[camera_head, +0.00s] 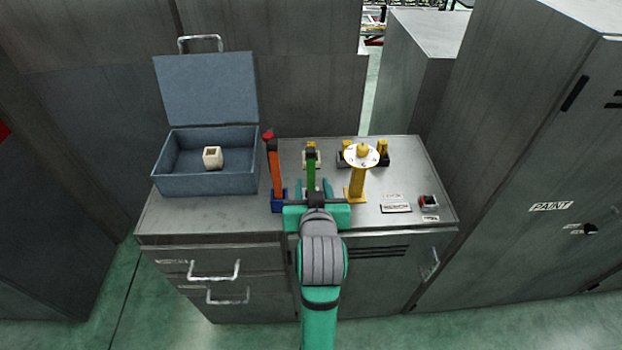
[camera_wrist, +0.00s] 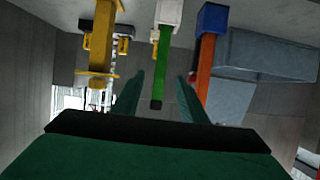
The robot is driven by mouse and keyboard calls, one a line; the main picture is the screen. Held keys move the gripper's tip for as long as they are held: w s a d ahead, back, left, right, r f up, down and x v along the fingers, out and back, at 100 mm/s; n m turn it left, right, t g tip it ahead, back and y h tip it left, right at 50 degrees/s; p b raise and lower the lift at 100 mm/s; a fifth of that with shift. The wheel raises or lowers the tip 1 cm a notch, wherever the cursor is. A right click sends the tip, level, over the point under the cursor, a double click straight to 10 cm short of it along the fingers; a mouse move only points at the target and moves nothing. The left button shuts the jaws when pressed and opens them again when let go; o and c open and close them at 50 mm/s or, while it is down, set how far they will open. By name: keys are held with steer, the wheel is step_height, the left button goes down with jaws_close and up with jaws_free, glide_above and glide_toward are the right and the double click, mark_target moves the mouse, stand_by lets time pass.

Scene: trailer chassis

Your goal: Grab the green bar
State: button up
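The green bar (camera_head: 311,174) stands on the cabinet top between an orange bar and a yellow post. It has a dark tip. In the wrist view the green bar (camera_wrist: 161,70) runs from a whitish block (camera_wrist: 169,12) to its dark tip, between my two fingers. My gripper (camera_head: 313,188) is open, with a teal finger on each side of the bar. The wrist view also shows my gripper (camera_wrist: 160,98) open, with visible gaps on both sides of the bar. I cannot tell how far the fingers reach along it.
The orange bar (camera_head: 273,165) in a blue base stands close on the left. The yellow post (camera_head: 356,185) with a white disc is close on the right. An open blue box (camera_head: 207,184) holding a cream block (camera_head: 212,157) is at the left.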

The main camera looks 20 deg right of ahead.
mark_target(311, 176)
steer(key=shift+x, duration=4.25)
steer(key=shift+f, duration=0.15)
jaws_close()
